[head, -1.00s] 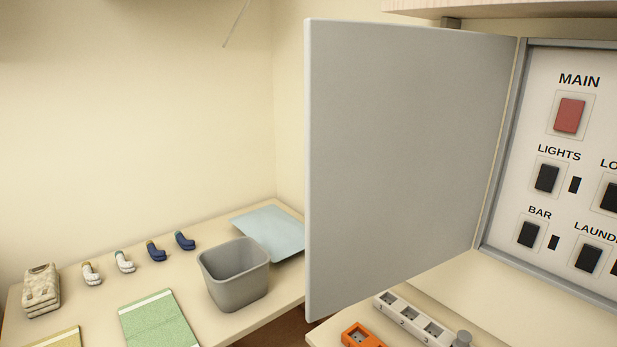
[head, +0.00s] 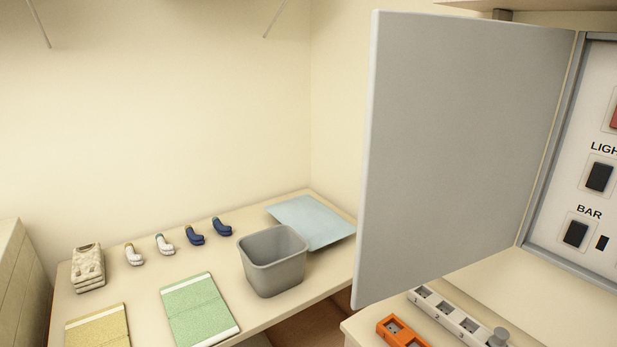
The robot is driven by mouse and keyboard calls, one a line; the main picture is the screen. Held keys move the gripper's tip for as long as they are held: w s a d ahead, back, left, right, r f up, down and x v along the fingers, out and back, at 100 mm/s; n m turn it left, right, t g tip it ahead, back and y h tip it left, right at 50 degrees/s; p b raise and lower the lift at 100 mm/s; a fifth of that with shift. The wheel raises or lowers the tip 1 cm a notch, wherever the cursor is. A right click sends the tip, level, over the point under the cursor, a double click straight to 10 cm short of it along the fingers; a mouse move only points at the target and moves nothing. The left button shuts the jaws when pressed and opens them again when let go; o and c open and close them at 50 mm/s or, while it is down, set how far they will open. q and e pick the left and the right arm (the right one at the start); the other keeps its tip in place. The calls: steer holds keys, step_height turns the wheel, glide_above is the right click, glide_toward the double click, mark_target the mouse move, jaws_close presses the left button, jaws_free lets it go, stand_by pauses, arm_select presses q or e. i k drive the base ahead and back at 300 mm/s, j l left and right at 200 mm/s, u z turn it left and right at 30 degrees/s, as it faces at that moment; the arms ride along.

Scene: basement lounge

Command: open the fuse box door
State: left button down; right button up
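The fuse box door (head: 465,150) is a flat grey panel, hinged on its right side and swung wide open to the left of the box. The fuse box (head: 549,192) is at the right edge, with its grey frame and part of its white switch panel (head: 562,205) showing. Black switches labelled LIGHTS (head: 599,177) and BAR (head: 576,234) are in view, and a red switch (head: 614,118) is cut off by the edge. Neither of my grippers is in view, and nothing is seen touching the door.
A left table (head: 140,300) holds a grey bin (head: 273,262), a blue sheet (head: 312,221), socks (head: 195,235), a green towel (head: 200,310), a yellow towel (head: 98,328) and a folded knit (head: 88,268). Below the door are an orange block (head: 402,333) and a white numbered strip (head: 447,315).

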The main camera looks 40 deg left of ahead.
mark_target(460, 111)
steer(key=k+j+u, duration=0.7)
steer(key=k+l, duration=0.05)
steer(key=k, duration=0.05)
